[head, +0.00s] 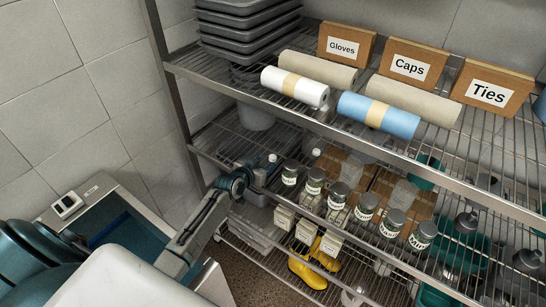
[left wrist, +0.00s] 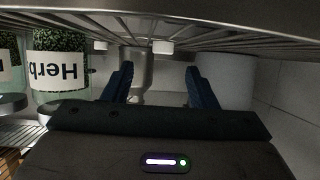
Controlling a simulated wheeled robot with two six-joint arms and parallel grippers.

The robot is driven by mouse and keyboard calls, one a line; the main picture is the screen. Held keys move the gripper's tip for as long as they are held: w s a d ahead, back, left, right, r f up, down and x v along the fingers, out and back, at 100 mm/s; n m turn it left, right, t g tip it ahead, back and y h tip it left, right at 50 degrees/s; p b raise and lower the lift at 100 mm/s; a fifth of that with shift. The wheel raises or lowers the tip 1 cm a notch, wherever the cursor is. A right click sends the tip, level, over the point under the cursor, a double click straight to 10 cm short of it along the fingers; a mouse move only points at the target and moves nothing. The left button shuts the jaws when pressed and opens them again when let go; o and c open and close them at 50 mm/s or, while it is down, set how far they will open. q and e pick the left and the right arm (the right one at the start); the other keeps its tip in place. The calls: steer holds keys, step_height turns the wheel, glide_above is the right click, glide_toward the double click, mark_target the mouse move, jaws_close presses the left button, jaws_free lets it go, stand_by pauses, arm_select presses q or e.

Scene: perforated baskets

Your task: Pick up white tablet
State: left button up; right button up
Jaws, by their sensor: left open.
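I cannot make out a thing that is surely the white tablet. My left gripper (head: 246,176) reaches in at the left end of the middle wire shelf, beside small bottles (head: 272,160) and left of the labelled jars. In the left wrist view the two fingers of my left gripper (left wrist: 159,70) stand apart. A pale grey bottle-like shape (left wrist: 138,70) shows between and beyond them, and I cannot tell whether it lies within their reach. A jar marked Herb (left wrist: 60,68) stands to the left of the fingers in that view. My right gripper is not in view.
The upper shelf's front rail (head: 330,133) runs above my left gripper. Several herb jars (head: 338,196) line the middle shelf. Small cartons (head: 283,217) and yellow boots (head: 307,270) show lower down. A grey cabinet (head: 105,185) stands at the left.

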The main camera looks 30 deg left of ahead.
mark_target(271, 158)
arm_select(q)
steer(key=shift+w+a+f, duration=0.25)
steer(key=shift+w+f, duration=0.05)
steer(key=shift+w, duration=0.25)
steer(key=p+x, duration=0.1)
steer(key=x, duration=0.2)
steer(key=shift+w+d, duration=0.2)
steer(key=shift+w, duration=0.05)
steer(key=shift+w+a+f, duration=0.1)
steer(key=shift+w+f, duration=0.3)
steer(key=shift+w, duration=0.1)
steer(key=shift+s+r, duration=0.1)
steer(key=shift+s, duration=0.05)
steer(key=c, duration=1)
